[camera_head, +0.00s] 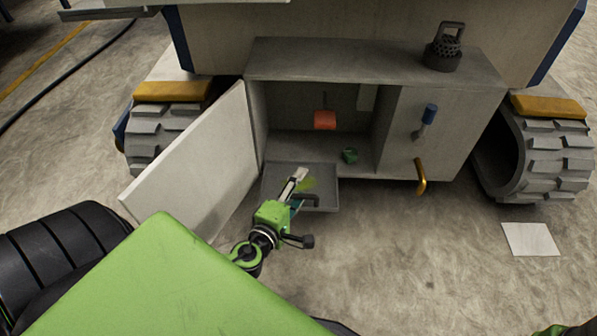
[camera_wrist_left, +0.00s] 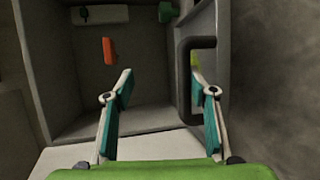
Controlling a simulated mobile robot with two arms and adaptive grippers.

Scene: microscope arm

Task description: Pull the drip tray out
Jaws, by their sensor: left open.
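The drip tray (camera_head: 272,179) is a shallow grey tray at the bottom of the open cabinet, sticking out in front of it. A dark U-shaped handle (camera_head: 313,198) is on its front; it also shows in the left wrist view (camera_wrist_left: 183,84). My left gripper (camera_head: 303,176) is over the tray by the handle. In the left wrist view it is open (camera_wrist_left: 160,66). One finger overlaps the handle there, and I cannot tell whether they touch. Nothing is held between the fingers. My right gripper is not in view.
The cabinet door (camera_head: 195,160) stands open on the left. Inside the cabinet are an orange block (camera_head: 325,120) and a green item (camera_head: 350,156). A brass handle (camera_head: 421,176) projects at right. Tracks (camera_head: 545,150) flank the cabinet. The floor (camera_head: 430,260) in front is mostly clear.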

